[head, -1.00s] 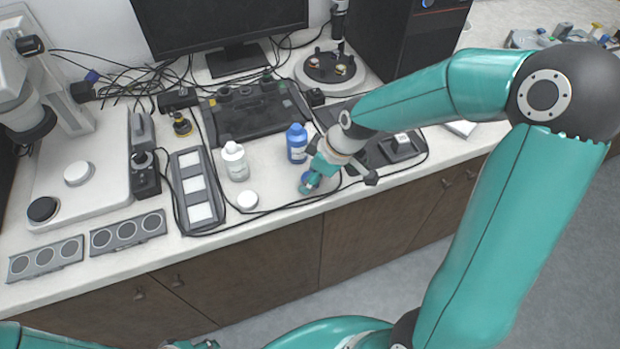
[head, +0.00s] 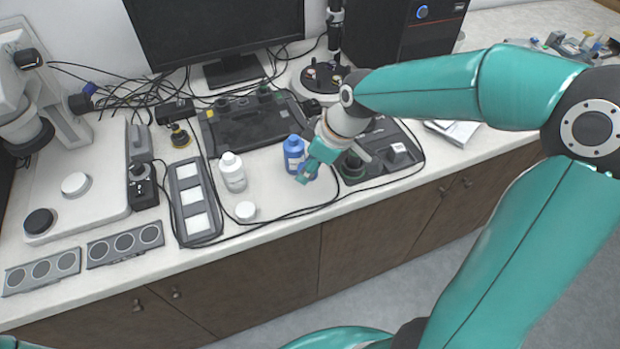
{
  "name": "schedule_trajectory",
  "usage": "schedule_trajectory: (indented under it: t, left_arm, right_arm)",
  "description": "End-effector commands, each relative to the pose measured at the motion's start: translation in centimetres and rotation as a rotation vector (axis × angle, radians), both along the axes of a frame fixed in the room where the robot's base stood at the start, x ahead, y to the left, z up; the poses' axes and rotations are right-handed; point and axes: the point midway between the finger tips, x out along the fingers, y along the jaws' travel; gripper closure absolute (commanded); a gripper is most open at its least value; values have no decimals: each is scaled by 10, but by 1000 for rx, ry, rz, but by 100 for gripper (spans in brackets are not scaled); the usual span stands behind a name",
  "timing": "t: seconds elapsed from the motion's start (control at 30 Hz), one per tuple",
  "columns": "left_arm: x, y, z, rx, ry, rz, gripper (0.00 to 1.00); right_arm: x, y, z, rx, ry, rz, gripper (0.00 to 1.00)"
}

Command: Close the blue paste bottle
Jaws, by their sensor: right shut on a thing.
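The blue paste bottle (head: 293,155) stands upright on the bench with a pale label, right of a white bottle. My right gripper (head: 306,174) is just in front and to the right of it, low over the bench. It is shut on a small blue cap, which is mostly hidden by the fingers. The bottle's top looks clear of the gripper. My left gripper is out of view.
A slide tray (head: 194,200) lies further left. A black cable runs along the front. A dark device (head: 255,122) lies behind the bottles.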

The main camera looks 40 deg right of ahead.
Motion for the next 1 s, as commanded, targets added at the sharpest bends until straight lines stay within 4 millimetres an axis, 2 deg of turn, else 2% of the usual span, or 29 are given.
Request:
schedule_trajectory:
  t: [0.03, 0.2, 0.4, 0.6, 1.0]
  left_arm:
    - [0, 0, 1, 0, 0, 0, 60]
    - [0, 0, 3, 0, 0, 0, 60]
    - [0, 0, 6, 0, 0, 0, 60]
    - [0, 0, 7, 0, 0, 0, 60]
    - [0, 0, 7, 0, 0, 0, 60]
  right_arm:
    - [1, 0, 18, -2, -9, 0, 70]
    - [1, 0, 65, -1, -7, 0, 70]
    - [0, 0, 107, 0, -4, -1, 70]
    - [0, 0, 128, 1, -1, 0, 70]
    - [0, 0, 131, 0, 0, -1, 70]
